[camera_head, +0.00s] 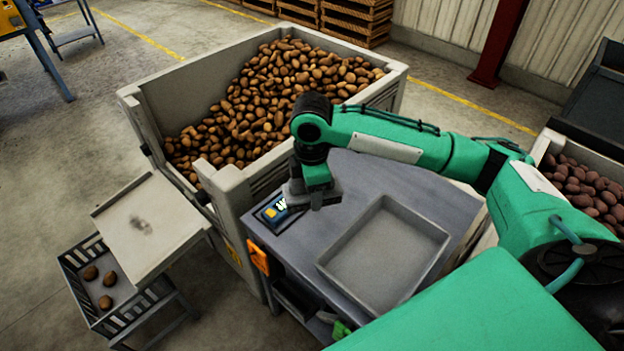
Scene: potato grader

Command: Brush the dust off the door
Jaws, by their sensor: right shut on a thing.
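A pale flat panel (145,225), seemingly the door, slopes at the left beside the big potato bin. My right gripper (312,200) points down over the far left part of the grey work table (290,240). It is shut on a small dark thing, mostly hidden by the jaws; I cannot tell for sure that it is a brush. A small blue and yellow item (275,209) is in a dark holder just left of the jaws; I cannot tell whether they touch. My left gripper is out of view.
A large grey bin (222,182) full of potatoes stands behind the table. An empty grey tray (430,232) lies on the table. A slatted crate (105,322) with a few potatoes sits below the panel. Another potato bin (545,142) is at right.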

